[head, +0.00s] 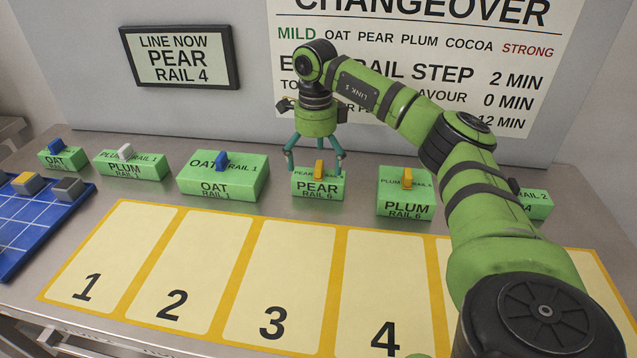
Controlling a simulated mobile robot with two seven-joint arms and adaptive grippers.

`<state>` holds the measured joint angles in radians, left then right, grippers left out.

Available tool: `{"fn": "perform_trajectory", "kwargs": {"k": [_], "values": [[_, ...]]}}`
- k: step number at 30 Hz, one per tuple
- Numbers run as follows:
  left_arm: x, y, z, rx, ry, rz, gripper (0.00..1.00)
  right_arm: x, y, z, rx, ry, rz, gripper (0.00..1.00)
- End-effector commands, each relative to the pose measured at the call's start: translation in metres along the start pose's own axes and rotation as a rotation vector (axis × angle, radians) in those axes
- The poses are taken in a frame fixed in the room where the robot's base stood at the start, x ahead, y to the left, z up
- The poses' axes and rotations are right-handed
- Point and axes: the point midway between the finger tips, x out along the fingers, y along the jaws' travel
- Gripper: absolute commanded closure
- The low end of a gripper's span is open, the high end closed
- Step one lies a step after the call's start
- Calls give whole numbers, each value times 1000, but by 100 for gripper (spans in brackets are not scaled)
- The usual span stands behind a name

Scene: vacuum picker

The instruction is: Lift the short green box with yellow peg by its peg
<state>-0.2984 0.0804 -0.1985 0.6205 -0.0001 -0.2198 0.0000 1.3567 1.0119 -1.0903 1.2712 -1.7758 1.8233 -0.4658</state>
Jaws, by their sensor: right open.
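The short green box (317,188), labelled PEAR RAIL 6, stands on the steel table in the head view. Its yellow peg (319,169) stands upright on top. My right gripper (314,163) hangs pointing down over this box, with its fingers spread open. The fingertips are at about the height of the peg, on its left and right; they do not hold it. I cannot tell whether a fingertip touches the box. A larger green box labelled PLUM RAIL 6 (404,196), also with a yellow peg, stands to the right. My left gripper is not in view.
Green boxes with blue pegs (224,183) (61,160) and one with a grey peg (130,167) stand to the left. Another green box (538,204) is partly hidden by my right arm. Yellow numbered bays (191,270) in front are empty.

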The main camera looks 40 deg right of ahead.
Motion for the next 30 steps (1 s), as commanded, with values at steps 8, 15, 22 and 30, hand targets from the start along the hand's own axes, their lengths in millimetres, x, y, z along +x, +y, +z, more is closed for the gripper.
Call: {"fn": "perform_trajectory", "kwargs": {"k": [8,15,22,30], "values": [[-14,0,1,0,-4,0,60,36,3,-7,-2,1,3,0],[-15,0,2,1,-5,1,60,57,3,-5,-2,-4,2,0],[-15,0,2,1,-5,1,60,57,3,-4,-3,-5,1,20],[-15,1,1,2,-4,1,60,57,3,-4,-3,-5,2,64]]}}
